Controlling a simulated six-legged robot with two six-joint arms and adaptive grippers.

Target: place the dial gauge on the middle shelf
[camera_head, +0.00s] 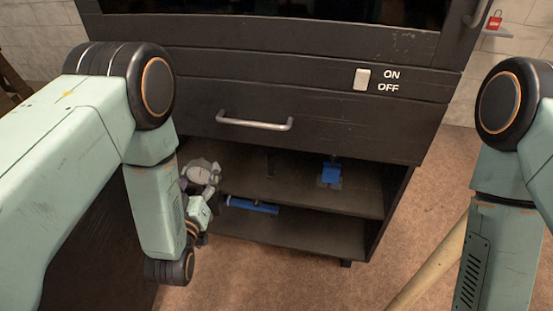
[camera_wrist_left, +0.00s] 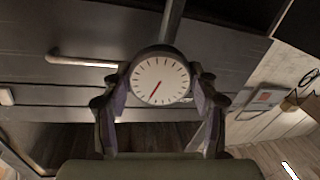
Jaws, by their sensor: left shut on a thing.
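The dial gauge (camera_wrist_left: 160,80) has a round white face, a red needle and a dark rim with a stem. In the left wrist view it sits between the two fingers of my left gripper (camera_wrist_left: 160,98), which is shut on it. In the head view my left gripper (camera_head: 205,178) is at the left side of the cabinet's open shelves, partly hidden by my arm; the gauge is hard to make out there. The upper open shelf board (camera_head: 352,200), below the drawer, looks like the middle shelf. My right gripper is out of view.
A blue object on a dark base (camera_head: 331,175) stands on the upper board. A blue cylinder (camera_head: 252,206) lies on the lower board (camera_head: 325,237). Above are a drawer with a metal handle (camera_head: 254,124) and an ON/OFF switch (camera_head: 362,79). The upper board's front right is clear.

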